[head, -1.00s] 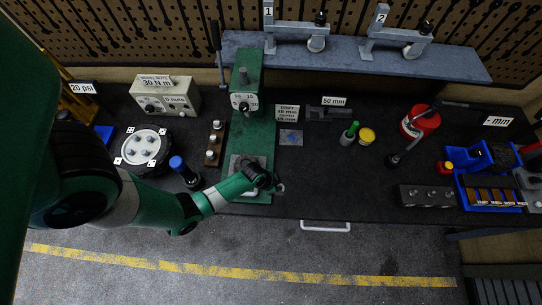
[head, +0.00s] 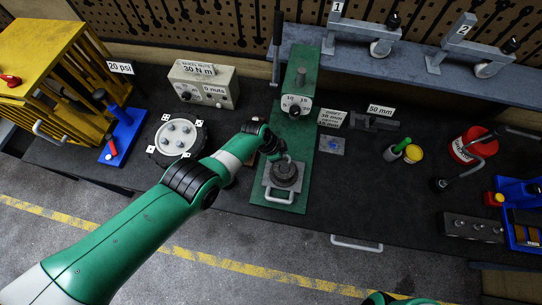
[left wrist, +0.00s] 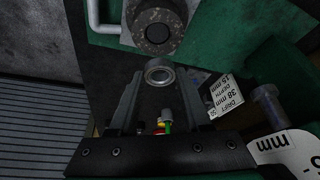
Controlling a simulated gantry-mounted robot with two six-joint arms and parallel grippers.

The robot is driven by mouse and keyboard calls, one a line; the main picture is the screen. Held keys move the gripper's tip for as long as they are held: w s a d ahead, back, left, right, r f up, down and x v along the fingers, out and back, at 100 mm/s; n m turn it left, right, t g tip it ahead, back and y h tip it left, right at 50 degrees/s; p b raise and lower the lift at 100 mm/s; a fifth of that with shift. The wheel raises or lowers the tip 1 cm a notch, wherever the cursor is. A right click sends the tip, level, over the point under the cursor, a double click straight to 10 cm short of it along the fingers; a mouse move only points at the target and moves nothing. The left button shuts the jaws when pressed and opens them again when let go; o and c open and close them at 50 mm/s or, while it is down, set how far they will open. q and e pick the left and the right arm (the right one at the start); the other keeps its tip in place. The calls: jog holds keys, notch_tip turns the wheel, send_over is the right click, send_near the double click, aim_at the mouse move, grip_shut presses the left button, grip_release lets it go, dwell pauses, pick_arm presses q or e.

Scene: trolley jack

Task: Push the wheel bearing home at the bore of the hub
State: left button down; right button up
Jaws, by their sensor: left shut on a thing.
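The hub (head: 286,173) is a dark round part on a grey plate with a handle, at the near end of the green press base. Its dark bore shows at the top of the left wrist view (left wrist: 156,33). My left gripper (head: 281,156) is at the hub's far side in the head view. In the left wrist view its two fingers (left wrist: 157,85) are shut on the wheel bearing (left wrist: 159,75), a small grey metal ring. The bearing appears apart from the hub and outside its bore. My right gripper is not in view.
The green press column (head: 298,75) with its dial stands behind the hub. A drift label (head: 332,118) and a grey plate with a blue mark (head: 332,145) lie to the right. A studded wheel (head: 175,137) is at left.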

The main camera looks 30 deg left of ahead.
pick_arm(q)
jog(key=shift+w+d, duration=0.1)
jog(key=shift+d, duration=0.05)
jog(key=shift+r, duration=0.1)
jog(key=b, duration=0.6)
send_over(282, 169)
notch_tip(282, 169, down, 6)
jog(key=shift+d+r, duration=0.1)
jog(key=shift+f+b, duration=1.2)
jog(key=shift+f, duration=0.2)
dwell(0.8)
jog(key=shift+c, duration=1.4)
grip_release()
jog(key=shift+r, duration=0.1)
